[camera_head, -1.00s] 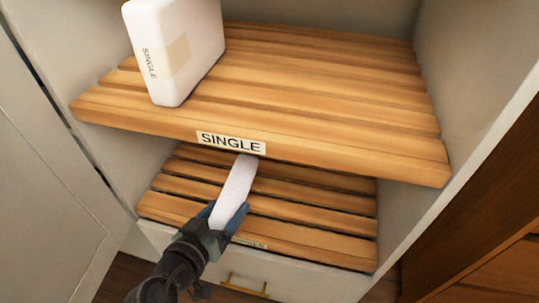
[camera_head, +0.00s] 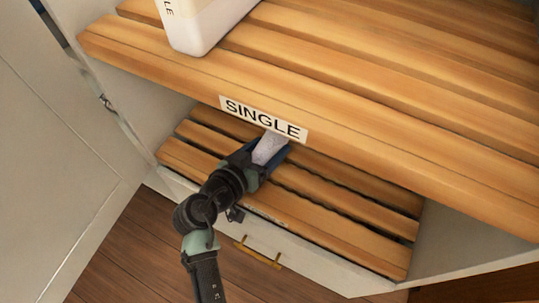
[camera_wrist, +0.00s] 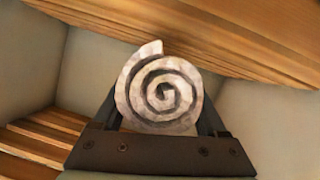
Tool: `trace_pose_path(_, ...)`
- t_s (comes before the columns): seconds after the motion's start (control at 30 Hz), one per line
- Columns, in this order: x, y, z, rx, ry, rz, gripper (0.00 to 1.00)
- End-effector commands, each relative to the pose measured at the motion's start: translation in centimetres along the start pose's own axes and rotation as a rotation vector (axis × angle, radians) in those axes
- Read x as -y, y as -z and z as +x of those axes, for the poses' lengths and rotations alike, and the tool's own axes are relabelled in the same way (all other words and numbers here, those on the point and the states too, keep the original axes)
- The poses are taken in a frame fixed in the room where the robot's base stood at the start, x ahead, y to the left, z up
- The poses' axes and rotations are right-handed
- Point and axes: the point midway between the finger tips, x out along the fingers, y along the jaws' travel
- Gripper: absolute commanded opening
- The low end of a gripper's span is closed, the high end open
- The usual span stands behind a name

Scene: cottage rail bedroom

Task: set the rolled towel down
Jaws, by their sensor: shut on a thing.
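The rolled towel (camera_head: 268,149) is white, and its near part shows in the head view; its far part is hidden under the upper shelf's front edge. In the wrist view its spiral end (camera_wrist: 162,88) faces the camera between the fingers. My gripper (camera_head: 262,160) is shut on the towel, with dark blue fingers on either side of it. It holds the towel above the lower slatted shelf (camera_head: 335,205) and below the upper slatted shelf (camera_head: 370,125). I cannot tell whether the towel touches the lower shelf.
A "SINGLE" label (camera_head: 263,117) is on the upper shelf's front edge. A white package (camera_head: 205,25) stands on that shelf. A drawer with a brass handle (camera_head: 258,252) is below the lower shelf. The open cabinet door (camera_head: 60,150) is at left. The visible lower slats are bare.

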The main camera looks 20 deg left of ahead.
Motion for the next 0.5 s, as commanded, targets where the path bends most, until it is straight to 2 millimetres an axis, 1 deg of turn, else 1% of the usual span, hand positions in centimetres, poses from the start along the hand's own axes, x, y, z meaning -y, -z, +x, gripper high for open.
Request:
trace_pose_path(0.1, 0.5, -1.7, 0.7, 0.001, 0.002, -0.002, 0.04)
trace_pose_path(0.2, 0.8, -2.9, 1.2, 0.0, 0.001, -0.002, 0.04)
trace_pose_path(0.5, 0.8, -3.0, 1.2, -0.001, 0.001, 0.0, 0.04)
